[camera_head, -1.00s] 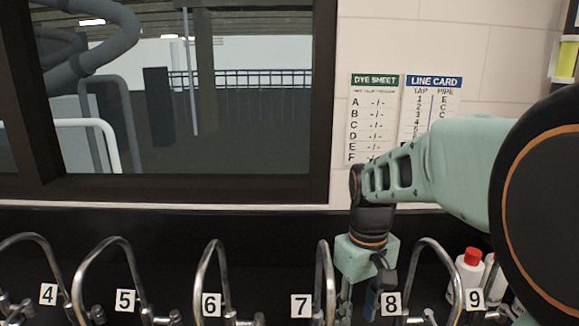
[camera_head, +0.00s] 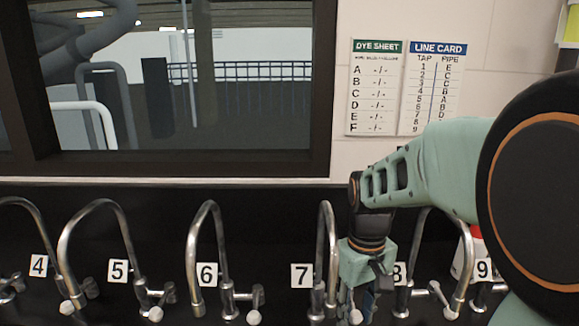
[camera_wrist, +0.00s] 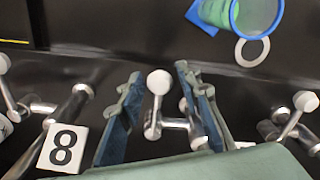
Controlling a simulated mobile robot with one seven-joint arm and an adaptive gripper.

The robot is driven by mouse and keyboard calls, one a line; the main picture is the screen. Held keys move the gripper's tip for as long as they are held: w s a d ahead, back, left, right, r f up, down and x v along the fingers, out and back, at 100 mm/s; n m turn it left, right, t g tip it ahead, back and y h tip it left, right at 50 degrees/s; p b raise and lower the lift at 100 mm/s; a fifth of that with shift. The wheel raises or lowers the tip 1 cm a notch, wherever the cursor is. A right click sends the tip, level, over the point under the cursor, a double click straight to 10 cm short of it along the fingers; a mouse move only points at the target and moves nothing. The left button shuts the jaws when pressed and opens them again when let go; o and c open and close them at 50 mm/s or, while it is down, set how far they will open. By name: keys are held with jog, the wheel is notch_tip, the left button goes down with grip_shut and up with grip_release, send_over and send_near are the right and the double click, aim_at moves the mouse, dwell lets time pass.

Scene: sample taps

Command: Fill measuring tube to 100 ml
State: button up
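My gripper (camera_head: 362,308) points down between label 7 and label 8 in the head view. In the wrist view, my gripper (camera_wrist: 158,75) is open, its two fingers on either side of a white-knobbed tap handle (camera_wrist: 159,82). I cannot tell whether they touch it. By its place, this looks like the tap 7 handle (camera_head: 355,317). A clear tube with a blue rim and green inside, apparently the measuring tube (camera_wrist: 218,12), shows cut off at the top right of the wrist view. Its level and scale cannot be read. The head view does not show it.
Curved steel taps stand in a row with labels 4 (camera_head: 38,266), 5 (camera_head: 118,271), 6 (camera_head: 207,275), 7 (camera_head: 302,275), 8 (camera_wrist: 63,148) and 9 (camera_head: 484,270). A dye sheet (camera_head: 375,88) and line card (camera_head: 432,88) hang on the wall.

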jog(key=shift+f, duration=0.1)
jog(key=shift+w+d, duration=0.2)
jog(key=shift+d, duration=0.4)
jog(key=shift+w+d, duration=0.15)
jog(key=shift+d, duration=0.45)
jog(key=shift+a, duration=0.1)
dwell(0.9)
jog(key=shift+s+a+p, duration=0.15)
jog(key=shift+s+a, duration=0.1)
jog(key=shift+a, duration=0.45)
jog(key=shift+s+a+p, duration=0.15)
jog(key=shift+s+a, duration=0.05)
jog(key=shift+a, duration=0.45)
jog(key=shift+w+d, duration=0.2)
jog(key=shift+d, duration=0.15)
notch_tip(320, 180, up, 7)
jog(key=p, duration=0.6)
